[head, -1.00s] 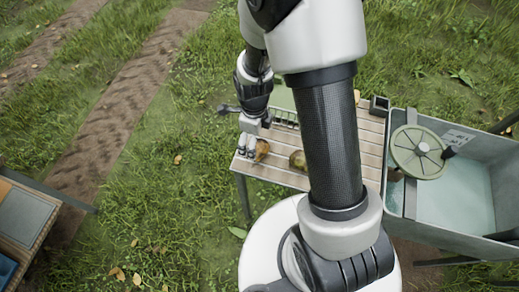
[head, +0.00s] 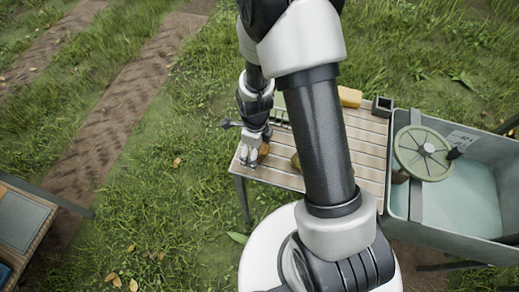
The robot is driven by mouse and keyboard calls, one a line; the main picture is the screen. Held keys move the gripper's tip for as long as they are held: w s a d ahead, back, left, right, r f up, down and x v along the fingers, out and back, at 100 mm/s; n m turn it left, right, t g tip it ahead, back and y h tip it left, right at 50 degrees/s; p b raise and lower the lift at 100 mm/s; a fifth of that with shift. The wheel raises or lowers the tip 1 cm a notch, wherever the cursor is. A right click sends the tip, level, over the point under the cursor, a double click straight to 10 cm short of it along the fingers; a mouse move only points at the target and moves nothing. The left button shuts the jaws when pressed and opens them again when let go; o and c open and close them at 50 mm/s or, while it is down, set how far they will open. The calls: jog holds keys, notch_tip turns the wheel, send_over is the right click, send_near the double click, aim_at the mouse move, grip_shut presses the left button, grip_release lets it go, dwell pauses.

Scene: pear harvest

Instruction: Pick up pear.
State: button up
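A brownish-orange pear (head: 264,149) lies at the left end of the slatted wooden table (head: 282,178). My gripper (head: 249,158) points down beside it, at its left, and covers part of it. Two light fingertips show close together, and nothing can be seen between them. At this size I cannot tell how far apart they are, or whether they touch the pear. A second, darker pear-like fruit (head: 295,161) lies further right, mostly hidden behind my arm link.
A yellow block (head: 349,97) and a dark square cup (head: 382,105) are at the table's back right. A grey basin (head: 480,252) with a round green spoked wheel (head: 407,166) adjoins on the right. A small rack (head: 281,117) is behind my gripper. Grass lies left.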

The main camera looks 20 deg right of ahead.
jog(key=c, duration=1.1)
